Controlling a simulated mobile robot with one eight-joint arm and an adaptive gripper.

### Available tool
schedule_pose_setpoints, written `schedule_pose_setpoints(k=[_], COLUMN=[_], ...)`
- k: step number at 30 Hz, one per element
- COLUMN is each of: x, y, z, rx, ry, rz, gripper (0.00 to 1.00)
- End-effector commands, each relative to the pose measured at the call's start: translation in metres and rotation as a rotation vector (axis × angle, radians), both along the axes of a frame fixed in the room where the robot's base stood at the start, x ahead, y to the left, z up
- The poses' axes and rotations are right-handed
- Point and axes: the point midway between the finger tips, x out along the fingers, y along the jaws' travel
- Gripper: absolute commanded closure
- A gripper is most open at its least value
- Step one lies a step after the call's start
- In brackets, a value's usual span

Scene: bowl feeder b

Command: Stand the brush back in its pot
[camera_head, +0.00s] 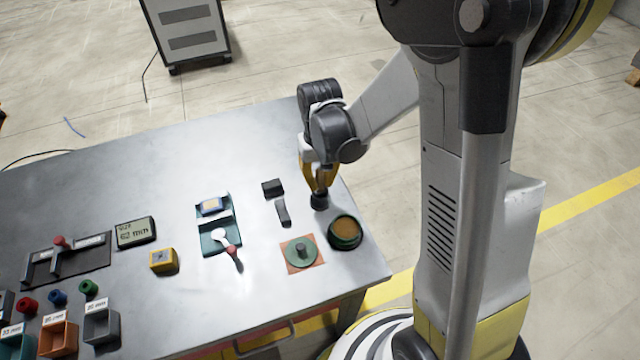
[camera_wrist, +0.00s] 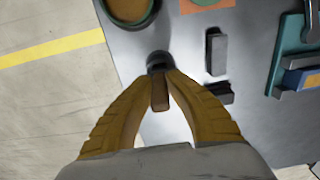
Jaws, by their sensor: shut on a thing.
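My gripper (camera_head: 320,188) points down near the right end of the table, its yellow fingers closed around the brush. In the wrist view the brush's brown handle (camera_wrist: 160,95) shows between the fingertips (camera_wrist: 161,78). The pot (camera_head: 319,202), a small dark round cup, stands on the table directly below the fingertips. It also shows in the wrist view (camera_wrist: 158,59), just beyond the handle. The brush's lower end is hidden, so I cannot tell whether it is inside the pot or just above it.
A green bowl (camera_head: 345,233) with brown contents stands close in front of the pot. A green disc (camera_head: 299,254) on an orange square lies nearby. A dark bar (camera_head: 283,213) and a black block (camera_head: 273,187) lie left of the pot. The table's right edge is close.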

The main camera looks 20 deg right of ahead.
Motion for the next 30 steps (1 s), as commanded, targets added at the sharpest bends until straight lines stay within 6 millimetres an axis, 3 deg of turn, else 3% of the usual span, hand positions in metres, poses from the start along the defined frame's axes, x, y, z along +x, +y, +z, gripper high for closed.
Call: schedule_pose_setpoints(k=[10, 12, 13, 23, 26, 30], x=[0.000, 0.000, 0.000, 0.000, 0.000, -0.001], y=[0.000, 0.000, 0.000, 0.000, 0.000, 0.000], z=[-0.005, -0.004, -0.004, -0.001, 0.010, 0.040], rx=[0.000, 0.000, 0.000, 0.000, 0.000, 0.000], ry=[0.000, 0.000, 0.000, 0.000, 0.000, 0.000], rz=[0.000, 0.000, 0.000, 0.000, 0.000, 0.000], gripper=[1.00, 0.70, 0.67, 0.67, 0.67, 0.67])
